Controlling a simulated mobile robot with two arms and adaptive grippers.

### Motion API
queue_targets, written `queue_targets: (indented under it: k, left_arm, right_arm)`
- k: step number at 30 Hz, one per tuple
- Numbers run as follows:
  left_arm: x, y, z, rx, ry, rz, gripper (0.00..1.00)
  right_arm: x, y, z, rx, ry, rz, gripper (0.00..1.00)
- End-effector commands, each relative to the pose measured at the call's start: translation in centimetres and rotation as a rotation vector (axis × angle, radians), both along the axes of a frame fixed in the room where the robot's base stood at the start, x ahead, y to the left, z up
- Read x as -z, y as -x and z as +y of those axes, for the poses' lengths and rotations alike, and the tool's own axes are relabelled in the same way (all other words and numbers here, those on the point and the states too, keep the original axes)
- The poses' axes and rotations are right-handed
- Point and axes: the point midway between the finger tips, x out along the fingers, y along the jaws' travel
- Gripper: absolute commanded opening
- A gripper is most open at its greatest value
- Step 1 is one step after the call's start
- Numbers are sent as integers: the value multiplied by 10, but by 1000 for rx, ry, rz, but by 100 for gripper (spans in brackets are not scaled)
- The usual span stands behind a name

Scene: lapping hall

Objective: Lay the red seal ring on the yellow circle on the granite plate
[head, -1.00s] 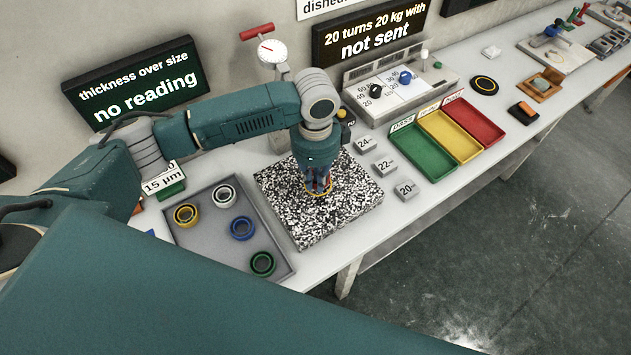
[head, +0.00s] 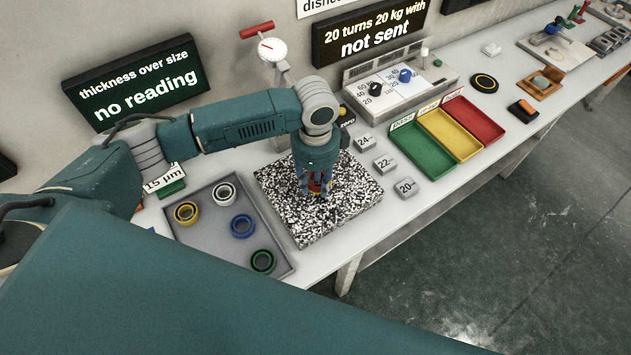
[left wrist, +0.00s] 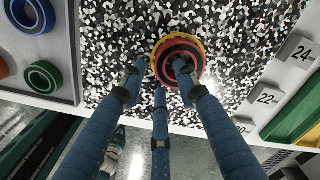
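The red seal ring (left wrist: 168,49) lies on the speckled granite plate (head: 283,201) in the left wrist view. The yellow circle (left wrist: 201,49) shows as a rim around it, mostly covered by the ring. The ring sits over the circle, slightly off centre in this view. My left gripper (left wrist: 160,76) points down at the ring with its three blue fingers spread. One fingertip overlaps the ring's hole in the picture; the others appear beside its near side. In the head view, the left gripper (head: 317,193) hides most of ring and circle.
A grey tray (head: 199,240) with white, yellow, blue and green rings stands left of the plate. Blocks marked 24, 22 and 20 (head: 405,187) stand to the right, before the green, yellow and red bins (head: 422,150). A dial gauge (head: 271,50) stands behind.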

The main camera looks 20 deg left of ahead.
Motion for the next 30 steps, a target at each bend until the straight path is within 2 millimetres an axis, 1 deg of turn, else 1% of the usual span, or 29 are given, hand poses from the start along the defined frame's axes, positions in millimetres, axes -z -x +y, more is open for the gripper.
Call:
queue_targets:
  k: [5, 12, 15, 18, 23, 30]
  left_arm:
    - [-23, -1, 0, 2, 1, -5, 31]
    - [-76, -2, 0, 1, 1, -6, 31]
    - [-95, -1, 0, 0, 1, -5, 31]
    - [-108, -1, 0, 0, 1, -2, 31]
    - [-119, 0, 0, 0, 1, 0, 31]
    - [-121, 0, 0, 0, 1, 0, 31]
  right_arm:
    - [7, 1, 0, 0, 0, 1, 0]
    - [19, 1, 0, 0, 0, 1, 0]
    - [22, 1, -1, 1, 0, 1, 0]
    - [24, 1, -1, 1, 1, 1, 0]
    - [25, 1, -3, 0, 3, 0, 0]
    - [25, 0, -5, 0, 5, 1, 0]
